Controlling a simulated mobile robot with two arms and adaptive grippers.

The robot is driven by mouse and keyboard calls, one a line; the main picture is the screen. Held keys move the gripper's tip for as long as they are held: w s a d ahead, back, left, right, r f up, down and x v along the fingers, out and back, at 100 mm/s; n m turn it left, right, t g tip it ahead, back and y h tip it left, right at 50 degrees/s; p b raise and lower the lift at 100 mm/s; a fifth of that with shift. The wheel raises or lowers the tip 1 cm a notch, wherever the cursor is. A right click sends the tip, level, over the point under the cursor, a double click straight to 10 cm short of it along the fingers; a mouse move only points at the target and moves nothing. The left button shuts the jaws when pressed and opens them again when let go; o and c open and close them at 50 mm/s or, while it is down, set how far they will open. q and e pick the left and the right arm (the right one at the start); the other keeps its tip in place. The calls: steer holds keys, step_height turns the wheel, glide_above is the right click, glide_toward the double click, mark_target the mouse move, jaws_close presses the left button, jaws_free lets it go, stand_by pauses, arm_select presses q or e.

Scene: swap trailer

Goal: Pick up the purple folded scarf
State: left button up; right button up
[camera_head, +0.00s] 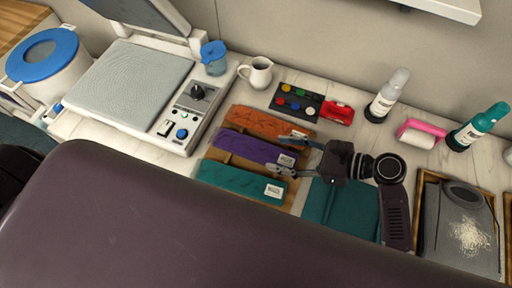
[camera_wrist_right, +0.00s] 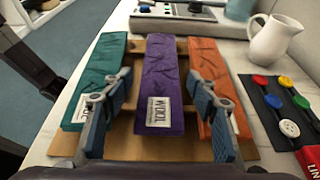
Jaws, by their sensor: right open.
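The purple folded scarf (camera_head: 245,147) lies between an orange folded scarf (camera_head: 272,123) and a teal folded scarf (camera_head: 240,182) on a brown board (camera_head: 222,159). In the right wrist view the purple scarf (camera_wrist_right: 163,85) runs away from me down the middle, with a white "WOOL" label at its near end. My right gripper (camera_head: 288,154) is open at the label end of the scarf. In the wrist view its fingers (camera_wrist_right: 158,118) stand either side of the purple scarf, over the teal scarf (camera_wrist_right: 100,75) and the orange scarf (camera_wrist_right: 212,85). My left gripper is not in view.
A press machine (camera_head: 130,85) stands to the left. A white pitcher (camera_head: 258,73), a tray of colored buttons (camera_head: 296,102) and a red item (camera_head: 337,113) lie behind the scarves. Bottles (camera_head: 387,97) and a framed grey tray (camera_head: 430,215) are at right.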

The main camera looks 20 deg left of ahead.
mark_target(258, 150)
steer(key=p+x, duration=0.1)
steer(key=x, duration=0.3)
steer(key=shift+a+f, duration=0.25)
steer(key=shift+a, duration=0.05)
steer(key=shift+a+f, duration=0.35)
steer(key=shift+a, duration=0.15)
steer(key=c, duration=0.9)
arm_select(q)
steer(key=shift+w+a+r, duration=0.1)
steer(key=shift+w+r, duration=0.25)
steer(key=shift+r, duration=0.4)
arm_select(e)
steer(key=shift+c, duration=0.4)
